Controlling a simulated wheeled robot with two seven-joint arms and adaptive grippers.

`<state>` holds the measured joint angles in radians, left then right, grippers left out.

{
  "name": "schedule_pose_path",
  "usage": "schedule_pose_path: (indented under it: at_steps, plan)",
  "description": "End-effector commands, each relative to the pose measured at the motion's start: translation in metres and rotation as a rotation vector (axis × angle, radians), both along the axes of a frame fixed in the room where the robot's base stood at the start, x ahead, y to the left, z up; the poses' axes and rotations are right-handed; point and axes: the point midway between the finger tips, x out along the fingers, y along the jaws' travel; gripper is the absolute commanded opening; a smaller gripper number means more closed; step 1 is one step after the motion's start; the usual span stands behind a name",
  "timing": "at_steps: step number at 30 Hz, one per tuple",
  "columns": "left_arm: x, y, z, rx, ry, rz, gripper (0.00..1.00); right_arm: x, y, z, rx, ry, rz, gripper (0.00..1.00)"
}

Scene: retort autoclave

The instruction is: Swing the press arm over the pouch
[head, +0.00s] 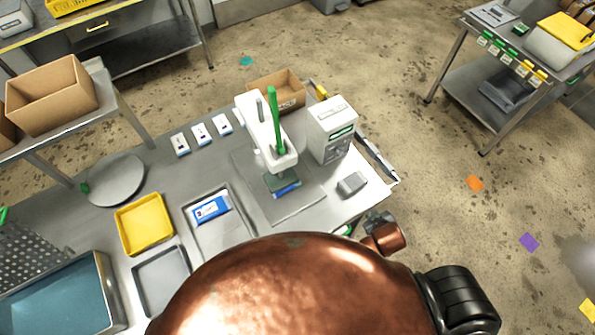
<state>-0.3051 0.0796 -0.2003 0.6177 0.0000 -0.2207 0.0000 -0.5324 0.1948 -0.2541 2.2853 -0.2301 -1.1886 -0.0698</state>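A white press arm (263,128) with a tall green lever (274,112) stands on a grey base plate (305,205) at the middle of the table. Below its near end is a grey-green pad (281,181). A flat blue item (288,190) shows at the pad's lower edge; I cannot tell if they touch. A blue-and-white pouch (211,208) lies in a grey tray left of the press. A dark end piece (376,217), perhaps my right gripper, shows by the table's right edge, well right of the press; its fingers are not clear. My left gripper is not in view.
A white box-shaped device (332,130) and a small grey block (352,183) stand right of the press. A cardboard box (277,92) is behind it. A yellow tray (144,223) and a round grey plate (116,180) are left. My copper-coloured body hides the near table.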

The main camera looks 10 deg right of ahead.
Motion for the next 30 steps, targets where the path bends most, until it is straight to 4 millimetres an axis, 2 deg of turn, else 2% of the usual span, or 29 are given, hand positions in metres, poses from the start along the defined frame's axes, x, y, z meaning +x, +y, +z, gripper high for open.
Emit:
schedule_pose_path:
  at_steps: [5,8,11,12,14,15,16,18,21,25,30]
  plan:
    - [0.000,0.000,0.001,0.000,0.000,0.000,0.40,0.046,0.025,0.054,-0.179,-0.197,0.206,0.00]
    - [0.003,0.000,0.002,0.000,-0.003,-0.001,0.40,0.068,0.054,0.094,-0.297,-0.333,0.358,0.00]
    - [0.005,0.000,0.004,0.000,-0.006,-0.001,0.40,0.082,0.103,0.142,-0.434,-0.499,0.552,0.00]
    - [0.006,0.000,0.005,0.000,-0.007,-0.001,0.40,0.083,0.129,0.163,-0.493,-0.575,0.644,0.00]
    - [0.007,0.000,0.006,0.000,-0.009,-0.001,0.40,0.077,0.173,0.192,-0.581,-0.692,0.792,0.00]
    - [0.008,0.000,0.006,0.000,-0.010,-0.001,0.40,0.068,0.202,0.208,-0.633,-0.768,0.886,0.00]
    - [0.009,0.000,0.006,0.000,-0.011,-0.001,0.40,0.060,0.222,0.218,-0.671,-0.817,0.949,0.00]
    - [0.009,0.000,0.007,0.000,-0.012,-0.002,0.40,0.041,0.259,0.235,-0.734,-0.913,1.070,0.00]
    - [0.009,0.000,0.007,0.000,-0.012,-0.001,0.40,0.019,0.293,0.248,-0.788,-1.003,1.183,0.00]
    - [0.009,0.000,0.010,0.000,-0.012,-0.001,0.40,0.008,0.311,0.254,-0.815,-1.051,1.239,0.00]
    - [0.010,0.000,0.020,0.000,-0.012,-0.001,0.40,0.024,0.322,0.257,-0.821,-1.056,1.242,0.00]
